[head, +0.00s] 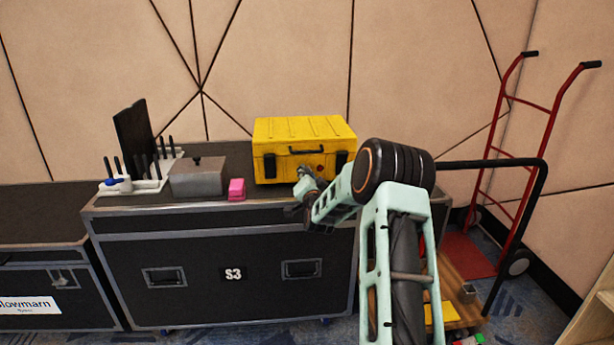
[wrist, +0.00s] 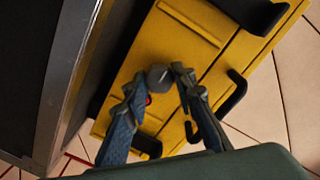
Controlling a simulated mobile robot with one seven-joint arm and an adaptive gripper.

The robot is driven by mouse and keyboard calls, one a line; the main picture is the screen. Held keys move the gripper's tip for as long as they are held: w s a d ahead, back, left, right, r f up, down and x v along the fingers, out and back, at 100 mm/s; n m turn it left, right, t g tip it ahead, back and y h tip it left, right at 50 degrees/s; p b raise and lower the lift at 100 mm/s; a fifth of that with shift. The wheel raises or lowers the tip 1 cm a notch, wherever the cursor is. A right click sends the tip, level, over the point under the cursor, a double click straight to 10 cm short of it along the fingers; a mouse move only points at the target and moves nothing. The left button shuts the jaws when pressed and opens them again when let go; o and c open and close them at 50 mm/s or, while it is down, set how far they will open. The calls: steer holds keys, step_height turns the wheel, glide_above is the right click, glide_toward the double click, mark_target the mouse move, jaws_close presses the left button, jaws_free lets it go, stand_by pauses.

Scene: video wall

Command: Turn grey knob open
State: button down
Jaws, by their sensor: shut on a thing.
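The yellow case (head: 304,130) stands on top of a black flight case, its front face towards me. In the wrist view its yellow face (wrist: 190,65) fills the middle. The grey knob (wrist: 157,74) sticks out of that face, with a small red part beside it. My gripper (wrist: 158,82) has one finger on each side of the grey knob and is shut on it. In the head view my gripper (head: 304,186) is at the lower front of the yellow case, and it and my arm hide the knob there.
The black flight case (head: 220,270) marked S3 bears the yellow case. A grey lidded box (head: 198,178), a pink block (head: 237,190) and a white rack (head: 150,186) stand on it to the left. A red hand truck (head: 480,180) stands at the right.

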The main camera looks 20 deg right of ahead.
steer(key=c, duration=1.6)
jaws_free()
steer(key=shift+s, duration=0.1)
steer(key=v, duration=1.2)
